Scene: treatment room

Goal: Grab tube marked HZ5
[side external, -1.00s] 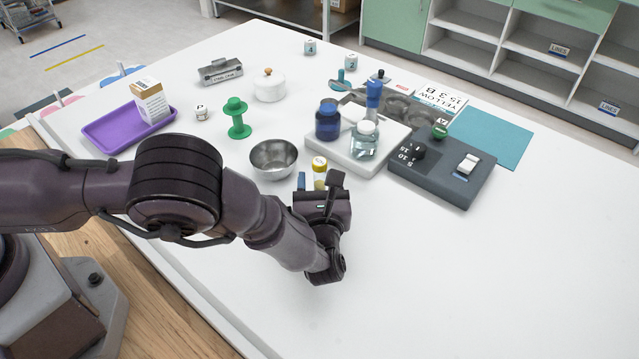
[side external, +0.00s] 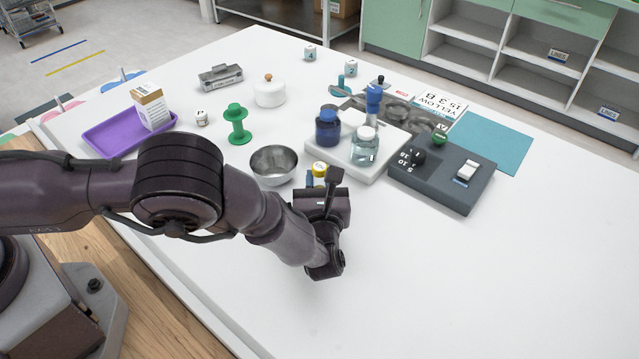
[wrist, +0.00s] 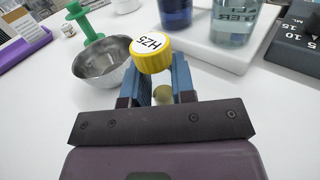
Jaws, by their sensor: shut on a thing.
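The tube marked HZ5 (wrist: 150,52) has a yellow cap with a white label, readable in the wrist view. Its yellow cap also shows in the side external view (side external: 320,168), just beyond my gripper. My gripper (wrist: 157,80) is shut on the tube, with one blue finger on each side below the cap. In the side external view my gripper (side external: 318,182) is partly hidden by my own wrist. Most of the tube's body is hidden by the cap and fingers, so I cannot tell whether its base touches the table.
A metal bowl (side external: 272,178) stands close to the left of the tube. A white platform (side external: 372,174) with a blue jar (side external: 328,130) and a clear bottle (side external: 364,150) is behind to the right. A dark grey device (side external: 455,195) is farther right. The front right table is clear.

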